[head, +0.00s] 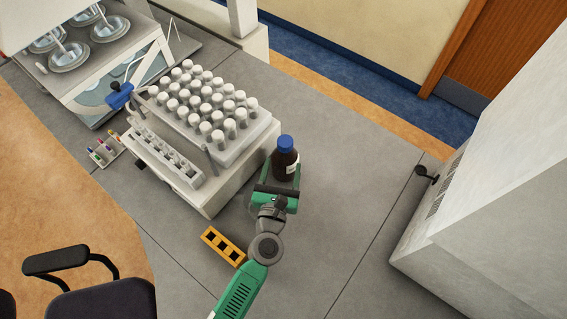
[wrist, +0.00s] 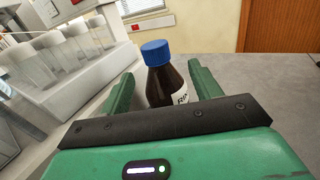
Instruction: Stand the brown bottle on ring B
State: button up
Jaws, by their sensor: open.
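The brown bottle (head: 287,167) with a blue cap and a white label stands upright on the grey bench, just right of the white tube machine. In the wrist view, the brown bottle (wrist: 158,88) shows between the two green fingers. My gripper (head: 284,176) is open, with a finger on each side of the bottle. In the wrist view, my gripper (wrist: 160,80) shows gaps beside the bottle, and I see no firm contact. The bottle's base is hidden behind the gripper body. I cannot make out ring B in either view.
The white machine (head: 207,200) with a rack of white-capped tubes (head: 205,105) stands close to the left of the bottle. An orange holed block (head: 222,246) lies left of my arm. The bench (head: 345,180) to the right is clear up to a large white appliance (head: 490,200).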

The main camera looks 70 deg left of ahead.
aim_at(284, 150)
jog(key=shift+x, duration=1.6)
jog(key=x, duration=0.5)
jog(key=shift+s+a+r, duration=0.1)
jog(key=shift+s+r, duration=0.15)
grip_shut()
jog(key=shift+r, duration=0.1)
